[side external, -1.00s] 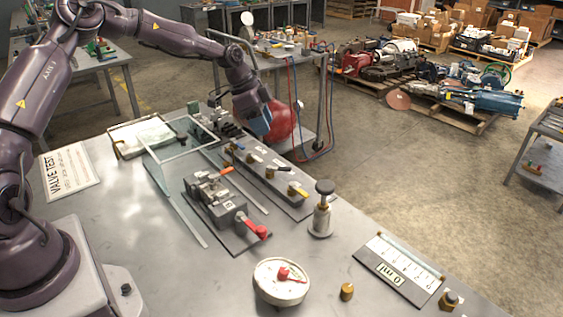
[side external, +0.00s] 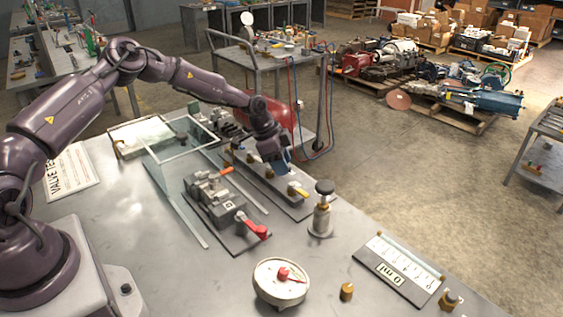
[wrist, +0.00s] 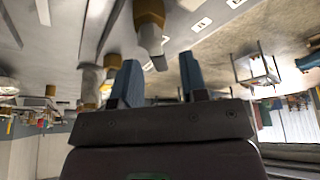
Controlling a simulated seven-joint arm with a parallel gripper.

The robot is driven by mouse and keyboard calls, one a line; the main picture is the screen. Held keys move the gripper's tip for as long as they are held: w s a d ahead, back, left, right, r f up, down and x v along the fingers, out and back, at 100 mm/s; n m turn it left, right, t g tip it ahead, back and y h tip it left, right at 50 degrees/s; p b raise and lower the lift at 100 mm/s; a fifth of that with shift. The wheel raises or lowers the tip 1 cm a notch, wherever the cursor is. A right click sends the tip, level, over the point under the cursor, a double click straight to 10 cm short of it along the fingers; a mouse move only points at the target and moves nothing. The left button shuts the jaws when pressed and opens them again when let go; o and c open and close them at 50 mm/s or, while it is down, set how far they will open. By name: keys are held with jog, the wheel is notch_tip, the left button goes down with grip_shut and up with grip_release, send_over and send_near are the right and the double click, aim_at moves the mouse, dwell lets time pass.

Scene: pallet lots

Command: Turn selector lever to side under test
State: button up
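A dark manifold plate (side external: 306,207) carries several small levers and brass fittings. My gripper (side external: 281,168) is low over the middle of this plate. In the wrist view, my two blue fingers (wrist: 160,78) stand apart with nothing between them. Just beyond their tips is a lever with a brass hub (wrist: 149,12), a pale arm and a dark tip (wrist: 159,62). My gripper hides that lever in the side view. A yellow-handled lever (side external: 298,191) is on the plate's near end. No readable label shows which lever is the selector.

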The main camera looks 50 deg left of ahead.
jog(key=shift+c, duration=0.2)
grip_shut()
jog(key=shift+a+r+n, duration=0.1)
jog(key=shift+n, duration=0.2)
jog(key=n, duration=0.1)
jog(key=n+y, duration=0.1)
jog(key=n, duration=0.1)
jog(key=a+n+t, duration=0.1)
jog(key=shift+w+y, duration=0.3)
jog(key=shift+w, duration=0.05)
jog(key=shift+w+a+n+y, duration=0.1)
jog(key=shift+a+n+y, duration=0.15)
jog(key=shift+n, duration=0.45)
jog(key=shift+s+a+n+y, duration=0.1)
jog(key=shift+n+y, duration=0.2)
jog(key=shift+n, duration=0.4)
jog(key=shift+w+a+n+y, duration=0.1)
jog(key=shift+a+n+y, duration=0.15)
jog(key=shift+n, duration=0.45)
jog(key=shift+o, duration=0.2)
grip_release()
